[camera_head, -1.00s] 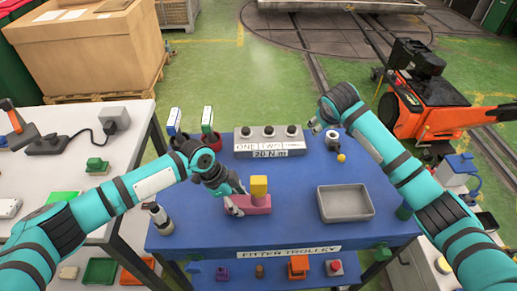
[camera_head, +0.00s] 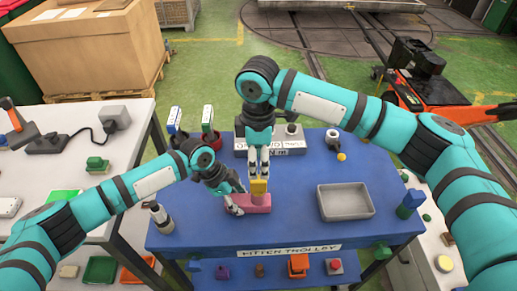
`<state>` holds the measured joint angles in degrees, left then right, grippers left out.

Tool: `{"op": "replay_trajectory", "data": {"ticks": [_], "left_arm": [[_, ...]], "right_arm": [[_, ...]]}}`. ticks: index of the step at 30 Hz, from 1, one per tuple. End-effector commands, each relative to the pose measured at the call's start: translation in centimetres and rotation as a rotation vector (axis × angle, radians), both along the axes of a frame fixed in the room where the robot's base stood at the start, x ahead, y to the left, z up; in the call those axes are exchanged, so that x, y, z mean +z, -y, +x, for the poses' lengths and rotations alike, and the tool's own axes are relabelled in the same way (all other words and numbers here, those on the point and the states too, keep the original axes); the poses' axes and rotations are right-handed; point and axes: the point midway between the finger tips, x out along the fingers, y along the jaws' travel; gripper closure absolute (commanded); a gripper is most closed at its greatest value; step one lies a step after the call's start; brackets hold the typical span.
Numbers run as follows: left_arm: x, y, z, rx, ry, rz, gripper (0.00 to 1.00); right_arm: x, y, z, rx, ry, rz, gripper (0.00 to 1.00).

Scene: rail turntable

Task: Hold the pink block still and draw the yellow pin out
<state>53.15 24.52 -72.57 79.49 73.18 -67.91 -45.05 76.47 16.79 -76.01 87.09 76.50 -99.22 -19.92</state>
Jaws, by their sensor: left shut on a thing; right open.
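The pink block (camera_head: 259,204) lies on the blue trolley top, left of the grey tray. The yellow pin (camera_head: 259,188) stands upright in the block, its upper part showing. My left gripper (camera_head: 238,205) is shut on the pink block at its left end. My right gripper (camera_head: 259,172) points down right above the yellow pin, its fingers open at the pin's top. Whether the fingers touch the pin I cannot tell.
The grey tray (camera_head: 345,214) is empty, to the right. A labelled box with knobs (camera_head: 291,140) stands behind, partly hidden by my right arm. The blue top (camera_head: 210,236) is clear in front of the block.

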Motion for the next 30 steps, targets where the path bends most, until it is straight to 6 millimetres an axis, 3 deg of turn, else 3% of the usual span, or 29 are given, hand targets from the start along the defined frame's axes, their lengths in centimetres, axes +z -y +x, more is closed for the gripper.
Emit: {"op": "replay_trajectory", "data": {"ticks": [6,12,18,26,30], "left_arm": [[0.0,0.0,0.0,0.000,0.000,0.000,1.00],[0.0,0.0,0.0,0.000,0.000,0.000,1.00],[0.0,0.0,0.0,0.000,0.000,0.000,1.00],[0.0,0.1,0.0,-0.001,-0.001,0.000,1.00],[0.0,0.1,0.0,-0.001,-0.001,0.000,1.00]], "right_arm": [[-4.4,0.1,0.0,-0.002,-0.001,0.000,0.44],[-7.3,0.0,0.0,-0.004,0.000,0.000,0.44],[-8.5,0.0,0.0,-0.004,0.001,0.001,0.44],[-8.6,0.0,0.1,-0.004,0.002,0.001,0.44],[-8.6,0.0,0.1,-0.004,0.002,0.001,0.60]]}}
